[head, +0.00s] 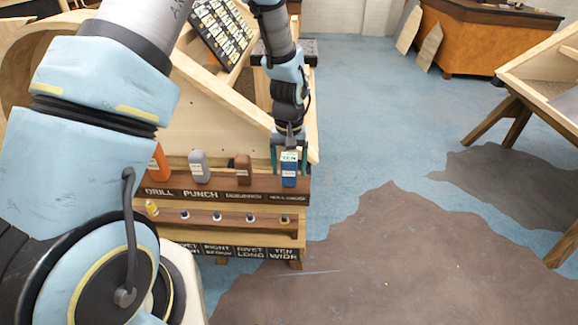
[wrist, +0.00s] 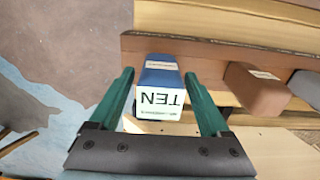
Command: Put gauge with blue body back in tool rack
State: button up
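The gauge with the blue body (head: 289,174) has a white top marked "TEN". It stands upright at the right end of the tool rack's upper shelf (head: 222,184), above the last label. My gripper (head: 289,166) comes down over it from above. Its green fingers are open on either side of the gauge, with narrow gaps visible. In the wrist view, the gauge (wrist: 158,82) lies between the fingertips (wrist: 160,74). How deeply its base sits in the slot is hidden.
A brown tool (head: 243,169), a grey tool (head: 199,167) and an orange tool (head: 158,162) stand to the left on the same shelf. A lower shelf (head: 235,219) holds several small pieces. A wooden panel (head: 250,110) rises behind. The floor at right is open.

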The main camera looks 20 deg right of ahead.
jog(key=shift+o, duration=0.3)
jog(key=shift+r, duration=0.5)
notch_tip(320, 180, up, 12)
jog(key=b, duration=0.3)
jog(key=shift+f, duration=0.15)
jog(key=s+a+n, duration=0.2)
jog(key=a, duration=1.3)
jog(key=s+a+r+n+t, duration=0.1)
jog(key=s+a, duration=0.1)
jog(key=a, duration=1.3)
jog(key=shift+r+n+t, duration=0.2)
jog(key=shift+n+t, duration=0.1)
jog(key=shift+n, duration=0.1)
